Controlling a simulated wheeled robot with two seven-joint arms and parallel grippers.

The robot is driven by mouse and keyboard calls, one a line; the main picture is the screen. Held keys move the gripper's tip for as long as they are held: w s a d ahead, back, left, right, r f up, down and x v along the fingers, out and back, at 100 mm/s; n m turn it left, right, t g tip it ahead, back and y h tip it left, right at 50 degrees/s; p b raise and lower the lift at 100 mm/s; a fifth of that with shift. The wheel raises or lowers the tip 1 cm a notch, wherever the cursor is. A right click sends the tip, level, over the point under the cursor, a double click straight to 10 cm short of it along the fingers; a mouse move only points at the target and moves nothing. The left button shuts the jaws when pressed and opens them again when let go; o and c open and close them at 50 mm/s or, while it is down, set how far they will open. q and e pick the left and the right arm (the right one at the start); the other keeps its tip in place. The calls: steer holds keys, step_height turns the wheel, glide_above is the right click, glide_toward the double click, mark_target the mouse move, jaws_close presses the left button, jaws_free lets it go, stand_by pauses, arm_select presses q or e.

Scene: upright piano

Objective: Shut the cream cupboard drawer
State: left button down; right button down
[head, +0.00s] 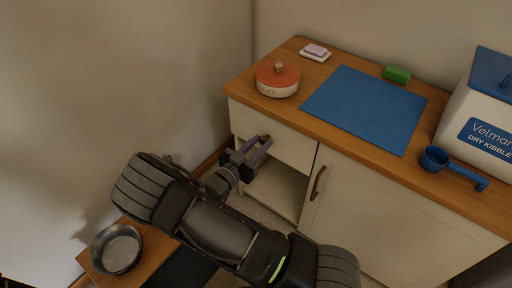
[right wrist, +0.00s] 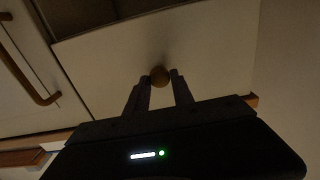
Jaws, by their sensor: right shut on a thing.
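The cream cupboard drawer (head: 290,144) has a plain front under the wooden worktop, at the cupboard's left end. No clear gap shows between its front and the worktop edge, and I cannot tell whether it is fully shut. My right gripper (head: 262,146) is at the drawer front, shut on its round brown knob. In the right wrist view, the fingers of the right gripper (right wrist: 160,80) lie on either side of the knob (right wrist: 159,76), against the drawer front (right wrist: 210,60). My left gripper is not in view.
Below the drawer is an open cream compartment (head: 277,190). To its right is a cupboard door (head: 385,215) with a bronze handle (head: 318,183). The worktop holds a red-lidded pot (head: 277,80), blue mat (head: 365,107), blue scoop (head: 450,167) and kibble bin (head: 485,130). A pan (head: 117,248) sits lower left.

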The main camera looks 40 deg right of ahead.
steer(key=c, duration=1.1)
jaws_free()
steer(key=shift+w+d, duration=0.1)
steer(key=shift+d, duration=0.15)
steer(key=p+v, duration=0.1)
steer(key=v, duration=0.7)
steer(key=shift+d, duration=0.1)
